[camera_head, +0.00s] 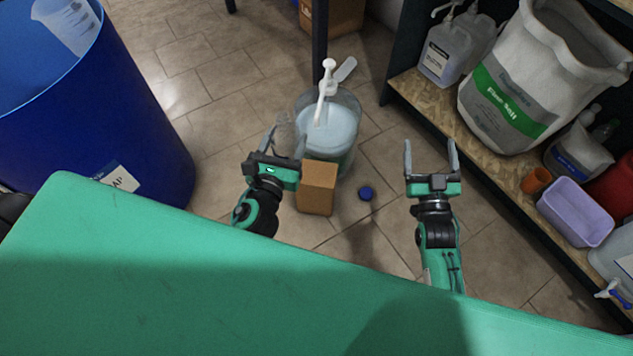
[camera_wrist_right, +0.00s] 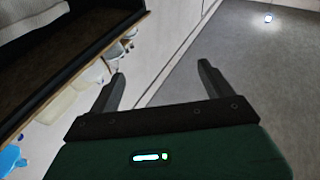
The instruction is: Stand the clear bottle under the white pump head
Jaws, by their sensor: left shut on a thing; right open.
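The white pump head (camera_head: 328,82) stands on a clear drum (camera_head: 340,152) of pale blue liquid on the floor, with its spout pointing toward me. My left gripper (camera_head: 286,138) is shut on the clear bottle (camera_head: 283,118), which is faint and partly hidden by the fingers. It is held left of the drum, beside a cardboard box (camera_head: 317,190); I cannot tell its exact height. My right gripper (camera_head: 430,146) is open and empty to the right of the drum. Its two spread fingers also show in the right wrist view (camera_wrist_right: 161,72), with nothing between them.
A large blue barrel (camera_head: 120,110) stands left. A low shelf at right holds a white sack (camera_head: 545,80), a jug (camera_head: 445,50) and a lilac tub (camera_head: 575,212). A dark post rises behind the drum.

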